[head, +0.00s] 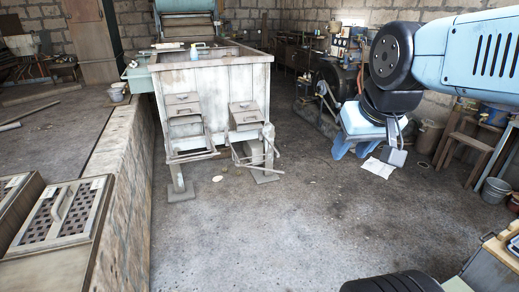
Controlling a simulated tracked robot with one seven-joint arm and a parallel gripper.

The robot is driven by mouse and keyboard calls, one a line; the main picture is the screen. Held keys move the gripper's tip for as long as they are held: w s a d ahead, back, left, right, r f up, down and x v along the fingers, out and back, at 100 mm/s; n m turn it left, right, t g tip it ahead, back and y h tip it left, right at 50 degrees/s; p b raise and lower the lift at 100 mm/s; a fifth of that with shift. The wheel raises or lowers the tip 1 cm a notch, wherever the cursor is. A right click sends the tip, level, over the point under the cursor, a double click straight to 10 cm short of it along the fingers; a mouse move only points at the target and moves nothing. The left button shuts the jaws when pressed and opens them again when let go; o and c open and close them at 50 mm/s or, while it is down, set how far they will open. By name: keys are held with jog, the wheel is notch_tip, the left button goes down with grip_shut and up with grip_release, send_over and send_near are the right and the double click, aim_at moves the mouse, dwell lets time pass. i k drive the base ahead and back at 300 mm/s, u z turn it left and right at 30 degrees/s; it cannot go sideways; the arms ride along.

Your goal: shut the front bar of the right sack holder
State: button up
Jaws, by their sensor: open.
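The right sack holder (246,118) is mounted on the front of the pale metal machine, left of centre in the head view. Its thin front bar (255,164) sits low in front of it, at an angle and apart from the frame at one side. The left sack holder (184,112) is beside it, with its bar (192,157) across its front. My gripper (352,151) hangs at the end of my arm, right of the right sack holder and well apart from it.
The pale machine (205,72) stands on the concrete floor. A low stone wall (120,190) runs along the left, with slotted wooden panels (62,215) in front. A wooden stool (470,140) and bucket (493,190) are at the right. The middle floor is clear.

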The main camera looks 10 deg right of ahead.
aim_at(240, 164)
jog(key=k, duration=0.45)
jog(key=u, duration=0.15)
jog(key=i, duration=0.9)
jog(key=z, duration=0.15)
jog(key=k, duration=0.55)
jog(key=u, duration=0.45)
jog(key=i, duration=1.55)
jog(key=z, duration=0.1)
